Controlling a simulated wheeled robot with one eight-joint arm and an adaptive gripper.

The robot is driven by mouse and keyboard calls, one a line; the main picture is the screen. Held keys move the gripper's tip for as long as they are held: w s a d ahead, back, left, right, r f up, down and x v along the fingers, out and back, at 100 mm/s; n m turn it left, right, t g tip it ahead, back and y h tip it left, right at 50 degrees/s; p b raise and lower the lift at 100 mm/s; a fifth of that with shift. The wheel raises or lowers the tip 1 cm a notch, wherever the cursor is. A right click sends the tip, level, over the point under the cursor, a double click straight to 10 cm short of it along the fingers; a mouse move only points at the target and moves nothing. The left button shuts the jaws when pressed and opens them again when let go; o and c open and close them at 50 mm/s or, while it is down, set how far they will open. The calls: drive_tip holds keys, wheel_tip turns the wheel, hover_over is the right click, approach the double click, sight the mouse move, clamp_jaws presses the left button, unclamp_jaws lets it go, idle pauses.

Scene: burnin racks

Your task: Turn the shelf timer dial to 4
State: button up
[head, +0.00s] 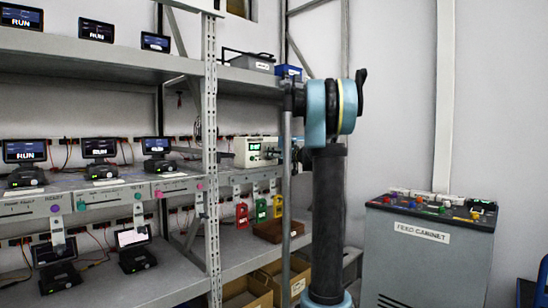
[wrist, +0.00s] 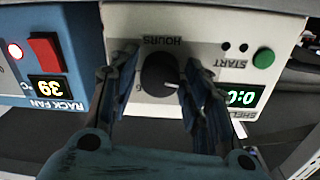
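The shelf timer is a pale box (wrist: 222,30) that appears upside down in the wrist view, with "HOURS" and "START" lettering. Its round black dial (wrist: 160,82) sits near the middle, with a light mark toward its right side. My gripper (wrist: 161,60) is open, with one finger on each side of the dial. A small gap with a printed figure shows between the left finger and the dial; contact on the right cannot be told. A green display (wrist: 240,96) is partly hidden by the right finger. The timer box also shows in the head view (head: 250,145), right of the rack post.
A blue rack fan box (wrist: 75,65) with a red switch and a display stands just left of the timer. A green button (wrist: 263,58) is on the timer's right. In the head view, a grey cabinet (head: 425,262) stands right, and a rack post (head: 211,150) left.

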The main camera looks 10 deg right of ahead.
drive_tip(key=c, duration=0.5)
drive_tip(key=shift+w+d+m+g, duration=0.1)
drive_tip(key=shift+m+g, duration=0.05)
drive_tip(key=shift+m, duration=3.7)
drive_tip(key=shift+d+m+g, duration=0.1)
drive_tip(key=shift+m+g, duration=0.05)
drive_tip(key=shift+m, duration=3.7)
drive_tip(key=shift+f, duration=0.1)
